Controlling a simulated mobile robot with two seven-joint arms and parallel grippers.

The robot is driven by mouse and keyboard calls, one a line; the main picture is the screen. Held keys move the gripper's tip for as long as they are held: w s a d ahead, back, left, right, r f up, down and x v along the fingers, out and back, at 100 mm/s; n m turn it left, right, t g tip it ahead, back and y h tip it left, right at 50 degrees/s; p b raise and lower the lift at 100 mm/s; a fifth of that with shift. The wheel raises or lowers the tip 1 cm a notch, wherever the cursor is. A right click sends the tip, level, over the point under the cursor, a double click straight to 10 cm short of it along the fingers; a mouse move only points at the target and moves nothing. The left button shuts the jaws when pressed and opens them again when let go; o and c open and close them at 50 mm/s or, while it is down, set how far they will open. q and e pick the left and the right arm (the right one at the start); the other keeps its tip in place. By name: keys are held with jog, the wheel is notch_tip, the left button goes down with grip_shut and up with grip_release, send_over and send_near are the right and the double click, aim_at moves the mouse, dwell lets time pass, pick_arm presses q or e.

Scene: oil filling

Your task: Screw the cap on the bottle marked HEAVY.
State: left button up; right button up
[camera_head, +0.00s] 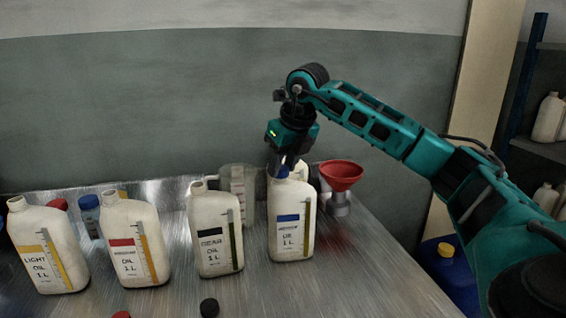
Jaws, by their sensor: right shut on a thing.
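The word HEAVY cannot be read on any bottle. My right gripper (283,166) points down over the neck of a cream bottle with a blue label (290,240). It is shut on a blue cap (280,173) at the bottle's mouth. The jaws hide most of the cap, so I cannot tell how it sits on the thread. The bottle stands upright on the metal bench. The text on its label is only partly legible. My left gripper is not in view.
The GEAR bottle (215,235), red-label bottle (138,245) and LIGHT bottle (48,250) stand uncapped to the left. A black cap (209,307) and a red cap (121,314) lie in front. A red funnel (341,174) is close right. The bench's front right (370,285) is clear.

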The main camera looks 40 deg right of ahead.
jog(key=shift+f, duration=0.2)
jog(key=o, duration=1.1)
jog(key=shift+r, duration=0.15)
jog(key=p+v, duration=0.1)
jog(key=v, duration=1.1)
jog(key=shift+r+p, duration=0.3)
jog(key=shift+s+a, duration=0.1)
jog(key=shift+s, duration=0.05)
